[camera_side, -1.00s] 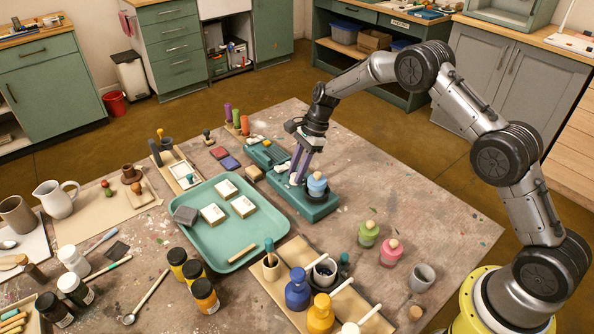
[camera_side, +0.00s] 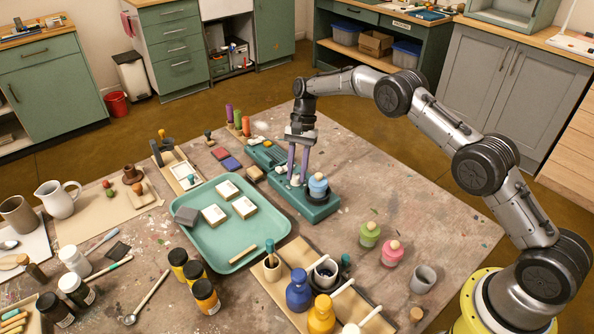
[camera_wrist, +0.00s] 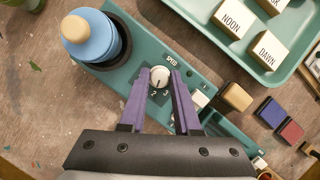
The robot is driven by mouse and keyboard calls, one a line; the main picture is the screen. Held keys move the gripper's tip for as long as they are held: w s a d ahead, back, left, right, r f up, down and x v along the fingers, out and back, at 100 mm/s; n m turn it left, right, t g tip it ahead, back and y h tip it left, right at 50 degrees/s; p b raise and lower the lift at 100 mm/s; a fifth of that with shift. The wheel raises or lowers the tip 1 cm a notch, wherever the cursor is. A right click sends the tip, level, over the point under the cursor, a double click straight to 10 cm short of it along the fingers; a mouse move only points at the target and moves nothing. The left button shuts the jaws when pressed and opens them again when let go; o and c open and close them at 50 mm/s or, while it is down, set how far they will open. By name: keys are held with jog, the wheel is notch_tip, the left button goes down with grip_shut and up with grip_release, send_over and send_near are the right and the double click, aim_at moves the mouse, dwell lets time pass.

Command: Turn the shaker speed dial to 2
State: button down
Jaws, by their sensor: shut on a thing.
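The teal shaker (camera_side: 312,211) stands on the table, and its panel also shows in the wrist view (camera_wrist: 133,38). Its round white speed dial (camera_wrist: 159,75) sits beside the lettering SPEED, with the numbers 2 and 3 visible below it. A dark pointer mark on the dial points down in the wrist view, near the 2 and 3; the exact setting is hard to read. My gripper (camera_side: 297,178) reaches down from above, with its purple fingers upright. Its fingertips (camera_wrist: 160,78) are shut on the dial, one on each side.
A blue bottle (camera_side: 318,184) with a pale stopper stands in the shaker's dark holder, close to my fingers. A teal tray (camera_side: 204,248) with labelled blocks lies to the left. Green (camera_side: 369,234) and pink (camera_side: 391,252) bottles stand to the right.

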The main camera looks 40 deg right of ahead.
jog(key=shift+r, duration=0.1)
dwell(0.4)
jog(key=c, duration=0.6)
grip_release()
jog(key=shift+v, duration=5.95)
